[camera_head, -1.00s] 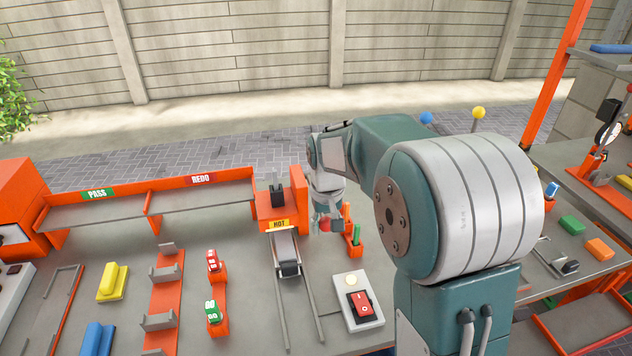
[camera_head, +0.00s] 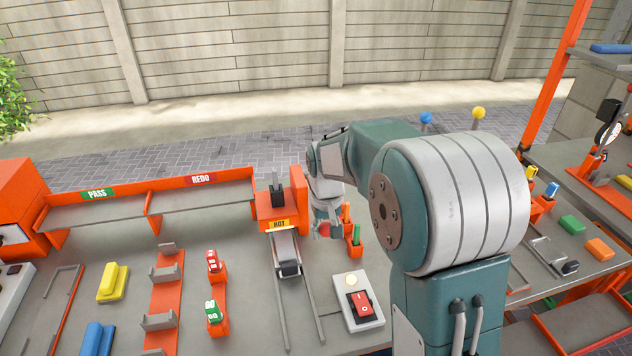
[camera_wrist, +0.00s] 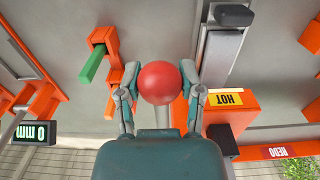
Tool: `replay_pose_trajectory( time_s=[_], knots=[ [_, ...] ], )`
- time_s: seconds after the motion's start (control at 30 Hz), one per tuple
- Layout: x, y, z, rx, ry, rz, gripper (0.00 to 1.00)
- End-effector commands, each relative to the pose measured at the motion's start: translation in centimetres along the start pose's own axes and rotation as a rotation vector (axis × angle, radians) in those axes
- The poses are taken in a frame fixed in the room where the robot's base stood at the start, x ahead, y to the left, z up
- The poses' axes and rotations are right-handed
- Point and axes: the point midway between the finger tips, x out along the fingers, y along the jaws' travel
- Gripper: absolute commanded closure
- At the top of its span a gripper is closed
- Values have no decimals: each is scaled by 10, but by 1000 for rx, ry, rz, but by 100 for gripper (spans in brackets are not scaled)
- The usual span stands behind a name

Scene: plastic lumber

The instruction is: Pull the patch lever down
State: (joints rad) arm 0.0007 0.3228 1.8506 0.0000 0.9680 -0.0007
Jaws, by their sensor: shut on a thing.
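A red ball knob (camera_wrist: 160,83), on top of a pale lever stem, sits in the middle of the wrist view. My gripper (camera_wrist: 161,92) has one finger on each side of it and is shut on it. In the head view my gripper (camera_head: 325,230) is low over the bench, right of the orange press-like unit with the HOT label (camera_head: 279,224). There the knob is mostly hidden by the fingers, and I cannot tell the lever's tilt.
An orange holder with a green stick (camera_head: 357,235) stands close to the right of my gripper. A grey box with a red switch (camera_head: 361,304) is nearer. Metal rails (camera_head: 314,300) run along the bench. Orange shelves marked PASS and REDO (camera_head: 201,180) stand at the back left.

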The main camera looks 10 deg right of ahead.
Motion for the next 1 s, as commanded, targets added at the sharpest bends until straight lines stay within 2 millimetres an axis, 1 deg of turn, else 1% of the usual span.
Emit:
replay_pose_trajectory(
  time_s=[0.1,0.23,1.0],
  knots=[
    [5,0,-1,0,-1,0,99],
    [2,0,-2,0,2,0,99],
    [-65,0,-9,0,4,-1,100]
  ],
)
